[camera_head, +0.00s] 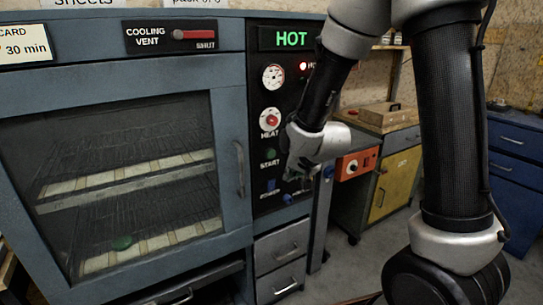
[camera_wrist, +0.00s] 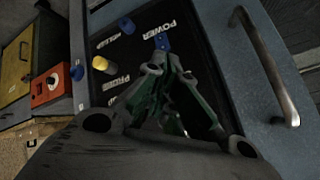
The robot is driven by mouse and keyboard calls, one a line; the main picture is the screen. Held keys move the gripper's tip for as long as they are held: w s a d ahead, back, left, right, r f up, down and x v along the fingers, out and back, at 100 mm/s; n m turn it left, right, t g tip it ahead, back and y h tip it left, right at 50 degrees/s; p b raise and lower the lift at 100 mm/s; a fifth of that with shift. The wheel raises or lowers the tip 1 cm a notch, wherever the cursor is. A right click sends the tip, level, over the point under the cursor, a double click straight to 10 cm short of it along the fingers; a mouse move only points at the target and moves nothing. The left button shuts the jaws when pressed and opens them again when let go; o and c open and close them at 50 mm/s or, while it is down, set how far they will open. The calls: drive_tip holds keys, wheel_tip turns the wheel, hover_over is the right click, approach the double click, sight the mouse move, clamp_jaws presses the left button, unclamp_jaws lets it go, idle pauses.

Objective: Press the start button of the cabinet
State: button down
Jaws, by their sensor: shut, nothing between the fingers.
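The blue-grey cabinet (camera_head: 235,70) stands at the left, with a black control panel on the right of its front. The green start button (camera_head: 270,154) sits on this panel above the word START, below the red-and-white HEAT knob (camera_head: 270,120). My gripper (camera_head: 291,176) is in front of the panel, right of and a little below the start button. Its fingers are shut and empty. In the wrist view my gripper (camera_wrist: 160,68) points at the panel near the blue POWER control (camera_wrist: 161,42). I cannot make out the start button there, nor whether the fingers touch the panel.
A yellow button (camera_wrist: 101,63) and a blue button (camera_wrist: 127,25) are near the POWER control. The cabinet's door handle (camera_head: 239,168) is left of the panel. An orange box (camera_head: 357,163) and a yellow cupboard (camera_head: 396,183) stand to the right. Drawers (camera_head: 282,248) lie below the panel.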

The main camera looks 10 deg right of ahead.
drive_tip(key=shift+w+a, duration=0.4)
drive_tip(key=shift+w, duration=0.95)
drive_tip(key=shift+w+a, duration=0.45)
drive_tip(key=shift+w, duration=0.85)
drive_tip(key=shift+w+a, duration=0.4)
drive_tip(key=shift+w, duration=0.95)
drive_tip(key=shift+w+a, duration=0.15)
drive_tip(key=shift+w, duration=0.2)
drive_tip(key=shift+w+a, duration=0.1)
drive_tip(key=shift+w, duration=0.25)
drive_tip(key=shift+s+d, duration=0.25)
drive_tip(key=shift+s, duration=0.5)
drive_tip(key=s, duration=0.1)
drive_tip(key=s+d, duration=0.1)
drive_tip(key=s, duration=0.2)
drive_tip(key=shift+s+d, duration=0.25)
drive_tip(key=shift+s, duration=0.1)
